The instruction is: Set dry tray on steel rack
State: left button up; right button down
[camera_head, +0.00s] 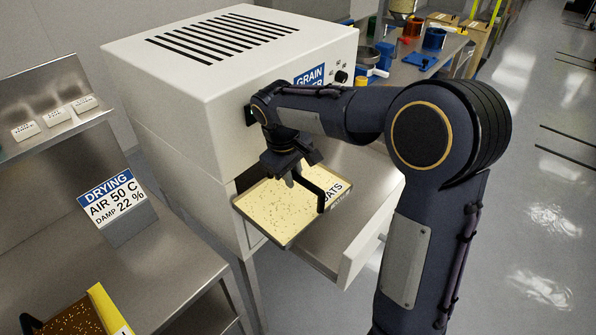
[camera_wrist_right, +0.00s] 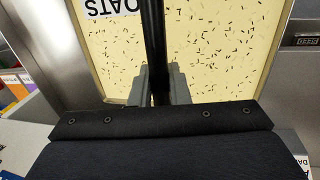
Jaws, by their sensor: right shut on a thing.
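The tray (camera_head: 258,227), shallow and metal-rimmed, is filled with pale yellow grain with dark flecks and bears a white OATS label (camera_head: 335,191). It is in front of the white grain dryer (camera_head: 190,100), over its pulled-out steel drawer or shelf (camera_head: 322,246); I cannot tell whether it touches. My right gripper (camera_head: 290,180) is shut on the tray's black handle (camera_head: 318,190). In the right wrist view the grey fingers (camera_wrist_right: 160,88) flank this black bar. My left gripper is not visible. A steel rack-like bench (camera_head: 150,262) stands at left.
A DRYING, AIR 50 C, DAMP 22 % sign (camera_head: 113,203) stands on the left bench. A brown grain tray with a yellow edge (camera_head: 104,303) is at the bottom left. A cluttered bench (camera_head: 405,72) stands behind the dryer. Open floor lies at right.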

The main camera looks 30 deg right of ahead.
aim_at(158, 263)
jog(key=k+j, duration=0.1)
jog(key=j, duration=0.25)
jog(key=k+j, duration=0.15)
jog(key=j, duration=0.15)
jog(key=k, duration=0.5)
